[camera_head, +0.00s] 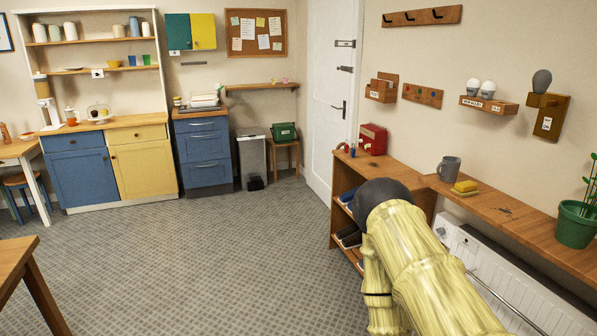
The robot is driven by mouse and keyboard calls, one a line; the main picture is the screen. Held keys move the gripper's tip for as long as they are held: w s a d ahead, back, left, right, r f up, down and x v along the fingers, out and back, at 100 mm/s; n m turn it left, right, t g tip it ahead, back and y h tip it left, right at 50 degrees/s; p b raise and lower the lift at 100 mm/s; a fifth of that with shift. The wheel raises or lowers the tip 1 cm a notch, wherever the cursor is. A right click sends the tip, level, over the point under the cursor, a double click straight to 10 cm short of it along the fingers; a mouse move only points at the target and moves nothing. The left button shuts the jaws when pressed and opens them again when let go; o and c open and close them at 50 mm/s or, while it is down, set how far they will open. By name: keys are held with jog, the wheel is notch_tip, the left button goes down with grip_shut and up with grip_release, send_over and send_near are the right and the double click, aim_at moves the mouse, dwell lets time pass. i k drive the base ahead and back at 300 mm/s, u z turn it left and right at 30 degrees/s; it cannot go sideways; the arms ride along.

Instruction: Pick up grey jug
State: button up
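The grey jug (452,170) stands upright on the wooden ledge along the right wall, with its handle towards the left. It is just behind a yellow sponge-like block. My arm rises from the lower right, with pale yellow segments and a dark rounded joint in front of the shelf unit, left of and below the jug. My gripper is not in view. Nothing is seen touching the jug.
The yellow block (465,187) lies close to the jug's right front. A potted plant (577,222) stands further right on the ledge (525,226). A red box (373,139) stands left on the shelf unit. A white radiator (510,280) is below. The grey floor is largely clear.

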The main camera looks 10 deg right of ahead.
aim_at(450, 165)
jog(key=i, duration=3.4)
jog(key=z, duration=2.65)
